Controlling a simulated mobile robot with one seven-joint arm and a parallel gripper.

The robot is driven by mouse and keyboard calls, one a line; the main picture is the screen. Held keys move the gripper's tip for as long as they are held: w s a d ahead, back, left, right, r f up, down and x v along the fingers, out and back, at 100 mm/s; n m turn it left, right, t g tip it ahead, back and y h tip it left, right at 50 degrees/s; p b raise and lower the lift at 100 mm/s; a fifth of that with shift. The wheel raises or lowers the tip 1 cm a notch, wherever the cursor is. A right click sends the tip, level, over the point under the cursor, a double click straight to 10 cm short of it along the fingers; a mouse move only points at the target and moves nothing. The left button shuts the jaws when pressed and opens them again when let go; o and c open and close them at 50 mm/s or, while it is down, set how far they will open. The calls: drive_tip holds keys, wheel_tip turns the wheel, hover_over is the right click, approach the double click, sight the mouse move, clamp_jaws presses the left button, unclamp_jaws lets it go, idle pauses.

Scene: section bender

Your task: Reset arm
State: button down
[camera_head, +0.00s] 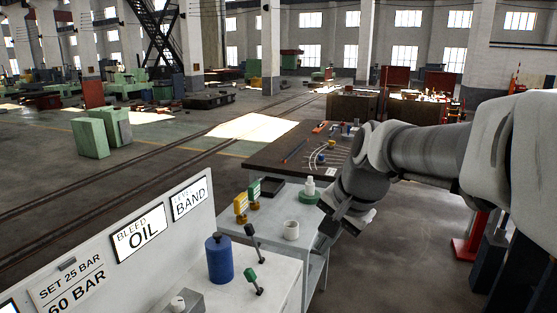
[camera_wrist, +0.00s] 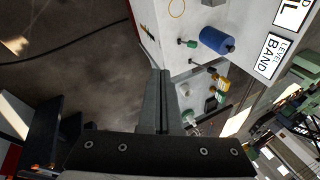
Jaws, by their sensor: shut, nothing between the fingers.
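My arm (camera_head: 430,150) reaches in from the right in the head view, bent down at the wrist. My gripper (camera_head: 328,229) hangs beside the right edge of the light side table, close to the white cup (camera_head: 291,230). In the wrist view my gripper (camera_wrist: 161,75) shows two dark fingers pressed together, with nothing between them. Whether the fingers touch the table is hard to tell in the head view.
A blue cylinder (camera_head: 220,259) and two levers, one green-tipped (camera_head: 251,275), stand on the panel's ledge, left of my gripper. A white bottle (camera_head: 310,187) on a green base and yellow and green tags (camera_head: 241,206) are close behind. A dark workbench (camera_head: 280,148) lies beyond. Open floor (camera_head: 400,270) is at right.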

drive_tip(key=s+d+f+n+h, duration=0.1)
drive_tip(key=s+n, duration=0.3)
drive_tip(key=s, duration=0.5)
drive_tip(key=s+d+f+n+t+h, duration=0.1)
drive_tip(key=s+d+n, duration=0.3)
drive_tip(key=s, duration=0.4)
drive_tip(key=shift+s+d+f+h, duration=0.25)
drive_tip(key=shift+s+f+h, duration=0.05)
drive_tip(key=shift+s+f, duration=0.1)
drive_tip(key=shift+a, duration=0.1)
